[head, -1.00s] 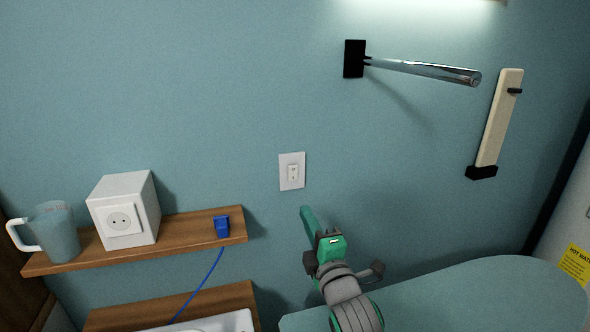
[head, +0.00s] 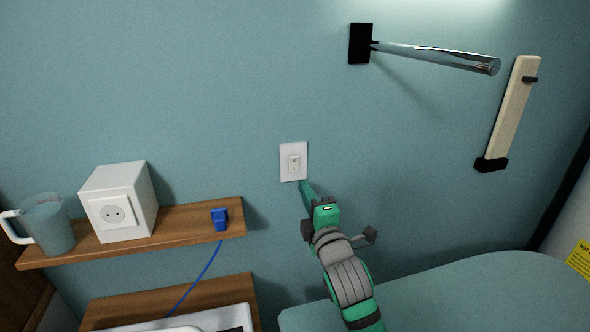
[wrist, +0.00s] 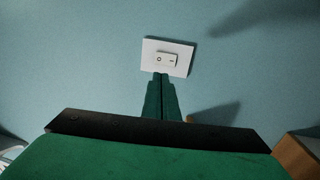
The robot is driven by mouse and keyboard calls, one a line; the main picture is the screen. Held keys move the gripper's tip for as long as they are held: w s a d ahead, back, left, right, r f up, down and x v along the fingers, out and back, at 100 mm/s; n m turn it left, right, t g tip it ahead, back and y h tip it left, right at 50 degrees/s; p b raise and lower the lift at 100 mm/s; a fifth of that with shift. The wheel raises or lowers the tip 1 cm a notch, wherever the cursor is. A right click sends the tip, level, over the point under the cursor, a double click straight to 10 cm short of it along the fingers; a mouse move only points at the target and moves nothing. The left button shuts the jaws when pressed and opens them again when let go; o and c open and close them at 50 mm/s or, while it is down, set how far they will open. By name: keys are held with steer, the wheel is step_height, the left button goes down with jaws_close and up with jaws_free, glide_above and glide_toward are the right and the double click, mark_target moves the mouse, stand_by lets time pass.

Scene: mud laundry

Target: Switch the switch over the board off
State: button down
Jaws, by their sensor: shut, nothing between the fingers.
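The switch (head: 294,163) is a small white rocker on a white wall plate (head: 286,172), on the blue-green wall above the ironing-board-like surface (head: 440,300). In the wrist view the switch (wrist: 166,59) shows a circle mark on its left and a line mark on its right. My gripper (head: 304,184) is shut and empty, its green fingers pointing at the plate's lower edge. In the wrist view the closed fingertips (wrist: 160,76) appear just below the rocker. Whether they touch the plate cannot be told.
A wooden shelf (head: 180,222) at left holds a mug (head: 50,226), a white socket box (head: 118,203) and a blue plug (head: 219,219) with a cord. A metal rod (head: 435,57) juts from the wall at upper right, beside a pale wall bar (head: 513,110). The wall around the switch is bare.

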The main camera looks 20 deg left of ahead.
mark_target(292, 162)
steer(key=x, duration=0.9)
steer(key=shift+w+a+r, duration=0.1)
steer(key=shift+w+r, duration=0.05)
steer(key=shift+w, duration=0.3)
steer(key=shift+w, duration=0.1)
steer(key=shift+a, duration=0.2)
steer(key=shift+s, duration=0.2)
steer(key=shift+d, duration=0.1)
